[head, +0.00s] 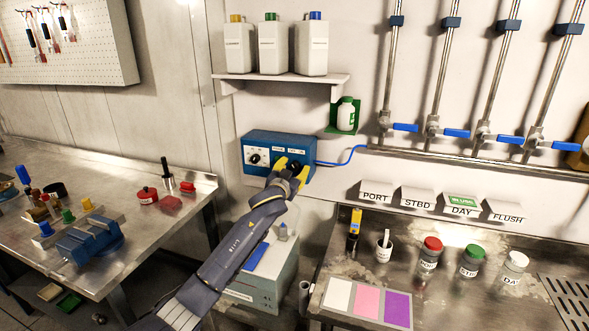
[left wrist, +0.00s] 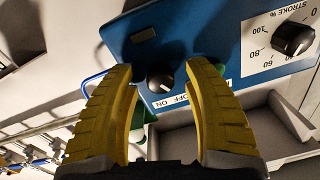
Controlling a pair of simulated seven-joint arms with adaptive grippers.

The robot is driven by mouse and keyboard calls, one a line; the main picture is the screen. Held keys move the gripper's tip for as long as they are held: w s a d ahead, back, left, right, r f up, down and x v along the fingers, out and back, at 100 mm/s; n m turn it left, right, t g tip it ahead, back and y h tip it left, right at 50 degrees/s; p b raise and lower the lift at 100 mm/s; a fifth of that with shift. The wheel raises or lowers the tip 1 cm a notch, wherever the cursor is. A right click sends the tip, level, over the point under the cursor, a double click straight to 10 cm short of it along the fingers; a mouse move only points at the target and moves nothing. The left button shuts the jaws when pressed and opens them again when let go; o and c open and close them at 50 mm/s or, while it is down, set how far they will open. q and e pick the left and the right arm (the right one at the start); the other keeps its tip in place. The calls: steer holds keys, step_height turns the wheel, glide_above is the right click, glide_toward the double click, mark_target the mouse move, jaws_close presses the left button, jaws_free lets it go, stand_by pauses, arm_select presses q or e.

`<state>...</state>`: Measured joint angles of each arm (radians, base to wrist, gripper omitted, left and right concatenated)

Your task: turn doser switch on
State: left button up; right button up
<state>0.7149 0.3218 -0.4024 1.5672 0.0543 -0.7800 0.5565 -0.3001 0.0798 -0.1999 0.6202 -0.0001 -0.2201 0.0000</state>
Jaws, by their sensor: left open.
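The blue doser box (head: 262,138) is mounted on the wall below the shelf in the head view. In the left wrist view its blue face (left wrist: 190,30) appears upside down. The doser switch (left wrist: 160,80) is a small black round knob beside an OFF/ON label (left wrist: 172,100). My left gripper (head: 291,166) is at the right part of the box, hiding the switch in the head view. In the left wrist view the yellow fingers of the gripper (left wrist: 161,72) are open, one on each side of the switch. I cannot tell whether they touch it or which way it points.
A stroke dial (left wrist: 293,39) sits on the same face, away from the fingers. A blue tube (head: 343,160) leaves the box's right side. A shelf (head: 285,82) with bottles is above, and a green-held bottle (head: 346,114) is to the right. A grey cabinet (head: 262,285) stands below.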

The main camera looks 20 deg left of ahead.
arm_select(q)
steer(key=shift+w, duration=0.3)
jaws_close()
stand_by(0.4)
